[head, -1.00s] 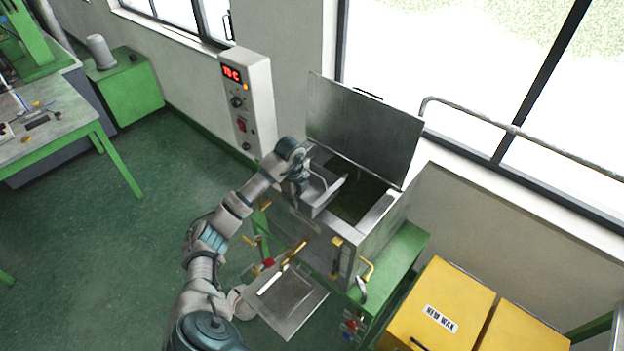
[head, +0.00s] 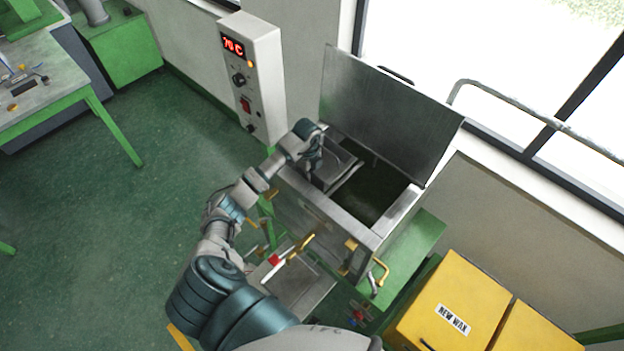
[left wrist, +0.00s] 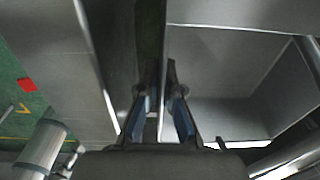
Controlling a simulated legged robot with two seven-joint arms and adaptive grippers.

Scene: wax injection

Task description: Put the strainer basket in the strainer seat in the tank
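The strainer basket (head: 343,170) is an open grey metal box at the left end of the tank (head: 398,222), whose hinged lid stands open. The basket sits low in the tank opening, near rim height; I cannot tell whether it rests on the strainer seat, which is hidden. My left gripper (head: 316,167) is at the basket's left side. In the left wrist view, the fingers of the left gripper (left wrist: 162,100) close from both sides on a thin basket wall, with the basket's interior (left wrist: 235,75) to the right. My right gripper is not in view.
The raised lid (head: 390,110) stands behind the tank. A control box (head: 252,75) with a red display is on the wall at left. Brass valve handles (head: 302,244) and a metal tray (head: 300,290) are at the front. Yellow bins (head: 465,310) stand at right.

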